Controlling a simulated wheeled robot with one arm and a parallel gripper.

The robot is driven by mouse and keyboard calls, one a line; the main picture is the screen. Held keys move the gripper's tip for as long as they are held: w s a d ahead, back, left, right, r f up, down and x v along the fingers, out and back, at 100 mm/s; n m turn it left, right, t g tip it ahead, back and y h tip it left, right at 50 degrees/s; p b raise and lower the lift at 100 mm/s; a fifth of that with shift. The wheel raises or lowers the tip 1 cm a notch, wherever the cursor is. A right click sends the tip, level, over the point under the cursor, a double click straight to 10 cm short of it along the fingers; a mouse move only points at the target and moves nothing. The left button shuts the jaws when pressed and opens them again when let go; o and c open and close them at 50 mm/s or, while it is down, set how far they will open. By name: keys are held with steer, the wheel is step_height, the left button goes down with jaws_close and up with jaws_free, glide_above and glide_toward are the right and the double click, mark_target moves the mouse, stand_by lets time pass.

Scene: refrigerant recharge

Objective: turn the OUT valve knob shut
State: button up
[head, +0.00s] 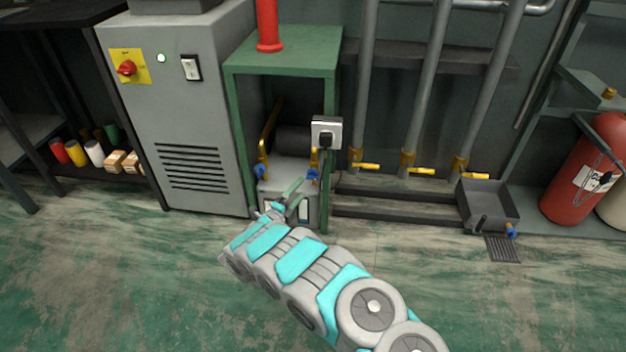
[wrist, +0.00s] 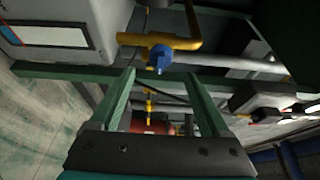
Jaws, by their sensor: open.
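Two blue valve knobs sit on yellow pipes at the grey unit under the green bench: a left knob (head: 260,171) and a right knob (head: 313,174). No OUT lettering is readable, so I cannot tell from marks which is OUT. My gripper (head: 299,190) is low in front of the unit, close to the right knob. In the wrist view a blue knob (wrist: 158,57), apparently the right one, lies just beyond the tips of my open gripper (wrist: 160,76), roughly centred between them. The green fingers are apart with nothing held. Contact with the knob is not visible.
A socket with a black plug (head: 326,133) is on the bench's right post, just above the right knob. The green bench (head: 285,62) overhangs the unit. A grey cabinet (head: 192,110) stands left. Pipes with yellow handles (head: 366,166) and a grey tray (head: 488,203) are right.

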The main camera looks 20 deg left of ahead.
mark_target(312, 176)
steer(key=w+d, duration=0.1)
steer(key=w, duration=0.5)
steer(key=shift+w, duration=0.35)
steer(key=shift+c, duration=0.2)
jaws_close()
